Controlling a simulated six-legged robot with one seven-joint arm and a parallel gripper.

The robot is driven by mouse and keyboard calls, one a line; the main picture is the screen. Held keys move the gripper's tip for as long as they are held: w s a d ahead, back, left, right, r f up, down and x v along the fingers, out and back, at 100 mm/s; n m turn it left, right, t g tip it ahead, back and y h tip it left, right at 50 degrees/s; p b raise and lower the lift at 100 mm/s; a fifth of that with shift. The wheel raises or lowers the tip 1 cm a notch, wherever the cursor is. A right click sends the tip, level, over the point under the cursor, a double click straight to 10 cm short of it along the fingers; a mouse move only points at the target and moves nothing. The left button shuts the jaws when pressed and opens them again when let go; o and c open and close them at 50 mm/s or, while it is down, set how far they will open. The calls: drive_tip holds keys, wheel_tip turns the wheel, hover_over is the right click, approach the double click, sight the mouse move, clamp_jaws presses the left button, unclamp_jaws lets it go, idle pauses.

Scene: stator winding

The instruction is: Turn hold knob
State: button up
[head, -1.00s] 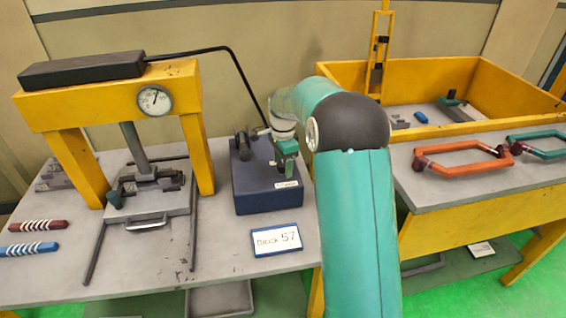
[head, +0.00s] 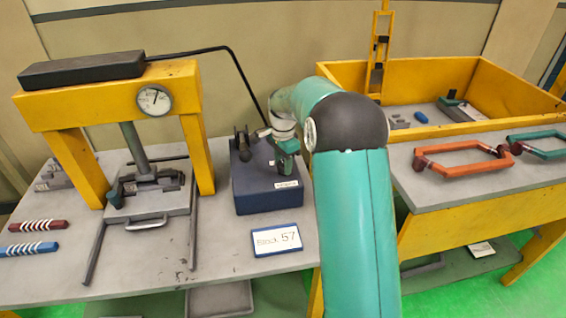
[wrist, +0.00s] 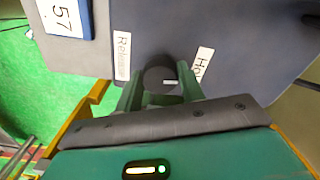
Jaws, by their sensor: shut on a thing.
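The blue block (head: 268,192) stands on the grey table, with dark upright pieces (head: 242,146) on top. In the wrist view, a dark round knob (wrist: 158,74) with a short white mark sits on the block's face. My green gripper (wrist: 160,84) is shut on the knob, one finger on each side. In the head view my gripper (head: 287,148) is at the block's right part, and the knob is hidden there.
A yellow press (head: 110,92) with a gauge stands to the left. A number 57 card (head: 277,240) lies in front of the block. A yellow bin (head: 460,75) and an orange handle (head: 463,158) are to the right, beyond my arm.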

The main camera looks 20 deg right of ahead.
drive_tip(key=n, duration=2.1)
drive_tip(key=shift+n, duration=0.3)
drive_tip(key=n, duration=0.4)
drive_tip(key=shift+n, duration=0.3)
drive_tip(key=n, duration=0.4)
drive_tip(key=shift+d, duration=0.1)
drive_tip(key=shift+n, duration=2)
